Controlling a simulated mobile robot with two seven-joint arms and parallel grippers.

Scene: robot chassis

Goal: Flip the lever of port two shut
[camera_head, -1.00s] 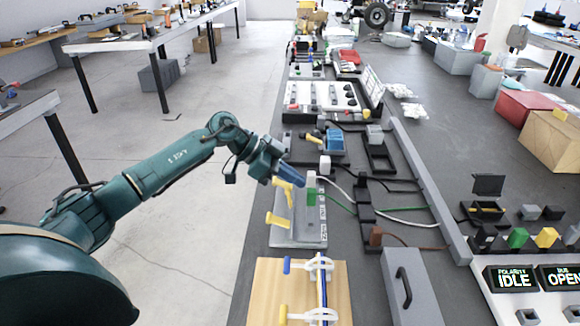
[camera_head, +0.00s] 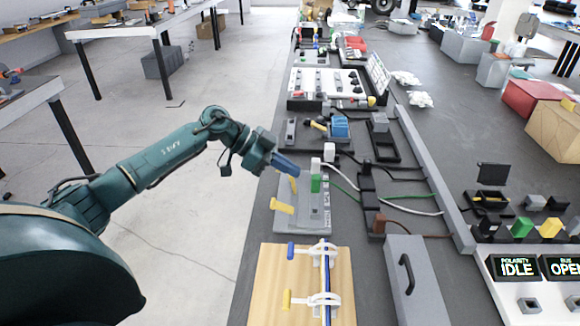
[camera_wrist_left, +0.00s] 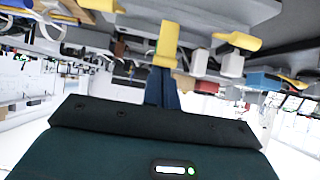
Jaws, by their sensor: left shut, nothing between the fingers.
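A grey port panel (camera_head: 311,224) lies on the bench and bears two visible yellow levers. The nearer lever (camera_head: 282,206) sticks out to the left. The farther lever (camera_head: 293,184) shows only as a short yellow piece just below my left gripper's fingertips. My left gripper (camera_head: 287,166) is shut and empty, with its blue fingers close to that lever. In the left wrist view, the fingertips (camera_wrist_left: 163,72) meet or nearly meet a yellow lever (camera_wrist_left: 168,40); contact is unclear. Another yellow lever (camera_wrist_left: 237,41) is to its right. The port labels are unreadable. My right gripper is out of view.
A green connector (camera_head: 315,183) and a white one stand at the panel's far right, with cables running right. A wooden board (camera_head: 265,285) with blue and yellow handles lies nearer. A grey box with a black handle (camera_head: 406,274) is right of it. Open floor lies left.

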